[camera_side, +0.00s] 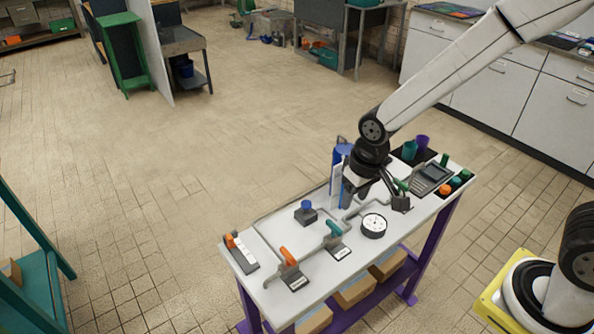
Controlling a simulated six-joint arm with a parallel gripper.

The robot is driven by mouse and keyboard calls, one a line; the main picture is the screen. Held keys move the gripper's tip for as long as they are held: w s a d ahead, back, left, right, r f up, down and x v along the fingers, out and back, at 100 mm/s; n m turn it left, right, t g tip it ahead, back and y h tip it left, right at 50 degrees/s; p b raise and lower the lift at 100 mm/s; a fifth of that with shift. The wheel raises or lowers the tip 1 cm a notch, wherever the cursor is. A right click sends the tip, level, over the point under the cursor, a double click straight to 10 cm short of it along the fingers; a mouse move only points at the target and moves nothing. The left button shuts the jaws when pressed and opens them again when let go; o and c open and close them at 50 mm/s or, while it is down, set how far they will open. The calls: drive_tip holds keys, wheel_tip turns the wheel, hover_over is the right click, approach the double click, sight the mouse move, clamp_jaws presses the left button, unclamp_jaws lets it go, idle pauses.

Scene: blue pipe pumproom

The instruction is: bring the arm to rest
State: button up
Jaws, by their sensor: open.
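My gripper (376,194) is open above the far right part of a white-topped bench (266,293) with purple legs. It points down, with its jaws spread and nothing visible between them. A small dark block (401,203) sits beside the right jaw; I cannot tell whether they touch. My white arm reaches in from the upper right, bent at the black wrist.
The bench carries a round gauge (374,225), an orange-handled valve (289,257), a teal-handled valve (334,229), a blue knob (306,206), a grey keypad device (432,178) and cups (410,150).

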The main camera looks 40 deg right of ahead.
drive_tip(key=s+d+r+t, duration=0.1)
drive_tip(key=s+d, duration=0.6)
drive_tip(key=shift+s+r, duration=0.15)
drive_tip(key=shift+r, duration=0.1)
